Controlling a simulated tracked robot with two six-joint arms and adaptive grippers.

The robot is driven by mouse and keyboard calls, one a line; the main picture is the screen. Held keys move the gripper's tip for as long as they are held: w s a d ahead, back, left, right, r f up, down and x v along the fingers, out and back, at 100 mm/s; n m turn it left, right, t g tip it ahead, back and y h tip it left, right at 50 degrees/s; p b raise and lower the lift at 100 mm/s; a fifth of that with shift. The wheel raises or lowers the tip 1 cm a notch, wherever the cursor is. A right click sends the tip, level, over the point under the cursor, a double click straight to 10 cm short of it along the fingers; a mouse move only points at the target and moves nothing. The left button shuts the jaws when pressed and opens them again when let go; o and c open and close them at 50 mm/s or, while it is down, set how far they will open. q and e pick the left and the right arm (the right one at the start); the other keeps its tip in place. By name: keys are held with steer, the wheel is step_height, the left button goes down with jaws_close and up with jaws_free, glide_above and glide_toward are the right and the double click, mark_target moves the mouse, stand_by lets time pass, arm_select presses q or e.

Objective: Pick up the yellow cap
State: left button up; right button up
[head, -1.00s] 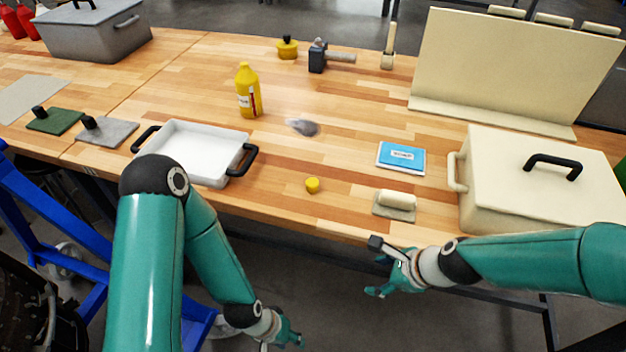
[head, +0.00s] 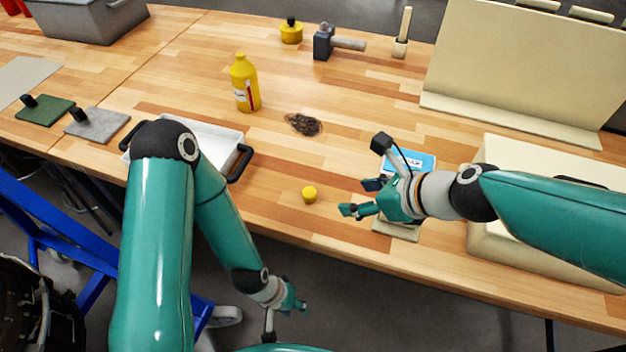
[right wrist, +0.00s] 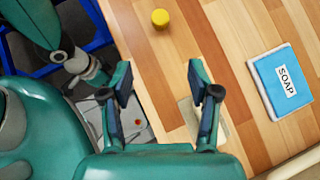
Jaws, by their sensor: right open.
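The small yellow cap (head: 310,194) sits on the wooden table near its front edge. It also shows in the right wrist view (right wrist: 160,18), at the top, beyond my fingertips. My right gripper (head: 358,197) is open and empty, just right of the cap and apart from it. Its two fingers (right wrist: 159,80) are spread wide in the right wrist view. My left gripper (head: 292,304) hangs low in front of the table, below its edge. It is too small there to tell whether it is open or shut.
A white tray (head: 215,138) is left of the cap, partly behind my left arm. A yellow bottle (head: 243,84) and a dark stain (head: 303,124) are farther back. A beige box (head: 500,235) stands right.

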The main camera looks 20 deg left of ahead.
steer(key=b, duration=0.3)
glide_toward(310, 192)
steer(key=x, duration=0.4)
steer(key=shift+f, duration=0.5)
steer(key=shift+r+b+x, duration=0.2)
steer(key=shift+b+x, duration=0.35)
steer(key=shift+x, duration=2.3)
steer(key=shift+w+a, duration=0.1)
steer(key=shift+a, duration=0.1)
steer(key=c, duration=0.9)
